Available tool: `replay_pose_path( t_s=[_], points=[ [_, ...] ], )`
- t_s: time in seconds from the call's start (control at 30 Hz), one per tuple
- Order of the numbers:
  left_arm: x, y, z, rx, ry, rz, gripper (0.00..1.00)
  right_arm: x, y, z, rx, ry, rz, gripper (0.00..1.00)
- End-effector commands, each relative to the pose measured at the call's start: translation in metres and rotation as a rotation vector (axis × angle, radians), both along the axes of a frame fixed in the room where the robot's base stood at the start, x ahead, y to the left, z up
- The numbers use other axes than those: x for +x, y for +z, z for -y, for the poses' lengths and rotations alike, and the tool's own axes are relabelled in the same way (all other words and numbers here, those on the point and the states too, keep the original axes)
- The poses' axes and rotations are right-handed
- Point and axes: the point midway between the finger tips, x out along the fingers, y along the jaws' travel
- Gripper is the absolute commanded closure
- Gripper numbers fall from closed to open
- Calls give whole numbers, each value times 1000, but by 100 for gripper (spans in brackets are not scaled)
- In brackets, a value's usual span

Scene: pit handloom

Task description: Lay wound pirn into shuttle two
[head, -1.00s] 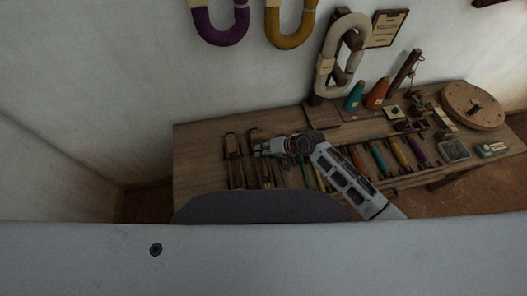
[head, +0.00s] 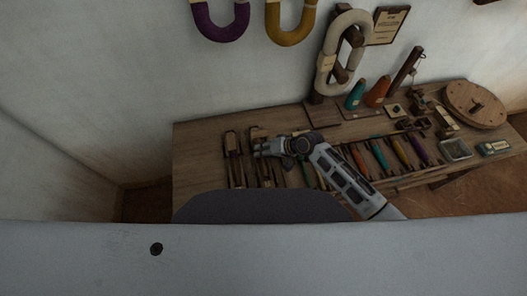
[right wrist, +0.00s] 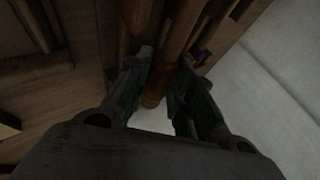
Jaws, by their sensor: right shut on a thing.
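My right gripper (head: 260,151) is over the left part of the wooden bench, among long dark wooden shuttles. In the right wrist view its fingers (right wrist: 158,84) are closed around a brown, rod-like piece (right wrist: 153,99), which looks like the pirn's wooden end; the rest of it is hard to make out. One shuttle (head: 233,146) lies just left of the gripper. Another (head: 257,133) lies by the fingertips and is partly hidden by them. I cannot tell whether the held piece touches a shuttle. My left gripper is not in view.
The bench (head: 195,150) has bare wood at its left end. Several coloured pirns (head: 400,152) lie in a row right of my arm. Teal (head: 356,96) and orange (head: 377,92) cones, a yarn hank (head: 327,75) and a round wooden disc (head: 474,104) stand behind and to the right.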

Motion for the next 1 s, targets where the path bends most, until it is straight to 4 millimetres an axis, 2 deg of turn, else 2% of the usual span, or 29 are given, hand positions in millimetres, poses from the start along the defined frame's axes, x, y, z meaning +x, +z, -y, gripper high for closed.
replay_pose_path(
  t_s=[0.03,0.23,0.73,1.0],
  points=[
    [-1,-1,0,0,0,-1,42,-9,-15,3,-18,5,-27,75],
    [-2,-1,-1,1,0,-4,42,-9,-15,3,-17,4,-28,51],
    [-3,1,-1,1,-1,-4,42,-4,-8,3,-12,0,-15,51],
    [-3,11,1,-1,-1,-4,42,-3,5,3,-9,-1,-11,51]
  ],
)
